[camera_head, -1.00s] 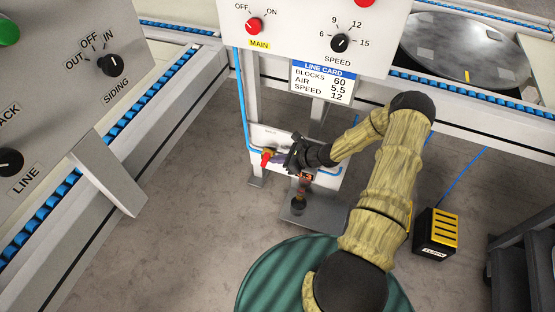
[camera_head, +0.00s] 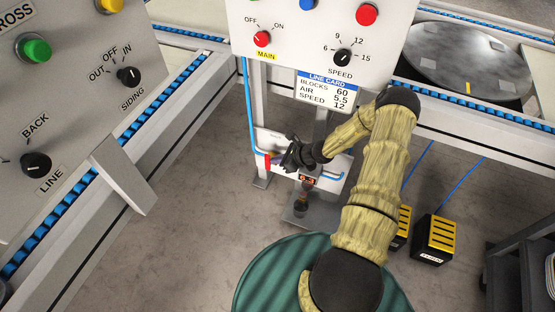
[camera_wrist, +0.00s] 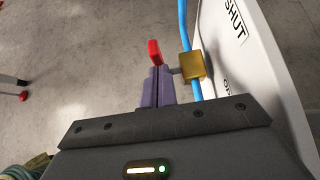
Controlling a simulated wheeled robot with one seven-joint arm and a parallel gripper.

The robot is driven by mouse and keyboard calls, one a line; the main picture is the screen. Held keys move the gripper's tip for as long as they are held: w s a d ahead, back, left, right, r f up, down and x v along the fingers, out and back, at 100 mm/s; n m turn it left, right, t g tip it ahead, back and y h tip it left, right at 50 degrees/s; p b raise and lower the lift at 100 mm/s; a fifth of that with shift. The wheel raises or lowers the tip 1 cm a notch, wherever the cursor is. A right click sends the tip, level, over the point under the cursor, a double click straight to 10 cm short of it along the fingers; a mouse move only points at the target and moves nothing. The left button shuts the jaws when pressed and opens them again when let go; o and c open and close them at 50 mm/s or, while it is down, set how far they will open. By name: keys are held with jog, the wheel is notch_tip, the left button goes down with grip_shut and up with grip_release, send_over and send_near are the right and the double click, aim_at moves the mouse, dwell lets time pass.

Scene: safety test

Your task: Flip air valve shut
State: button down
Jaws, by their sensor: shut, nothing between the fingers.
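The air valve has a red handle (camera_head: 267,162) at the left of a small white panel (camera_head: 335,187) under the control board. In the wrist view the red handle (camera_wrist: 154,52) stands left of a brass valve body (camera_wrist: 192,66) on a blue pipe (camera_wrist: 184,25). A "SHUT" label (camera_wrist: 236,22) is on the white panel beside it; a lower label is partly hidden. My gripper (camera_head: 279,159) is shut and empty at the handle. In the wrist view its purple fingertips (camera_wrist: 157,74) overlap the handle's lower end; I cannot tell whether they touch.
The control board (camera_head: 300,60) overhangs the panel. A grey console (camera_head: 70,110) stands at left. Black-and-yellow boxes (camera_head: 435,240) stand on the floor at right. The floor left of the valve is clear.

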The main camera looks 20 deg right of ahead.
jog(key=shift+a+r, duration=0.1)
jog(key=shift+r, duration=0.05)
jog(key=shift+w+a+r+p, duration=0.1)
jog(key=shift+r+p, duration=0.7)
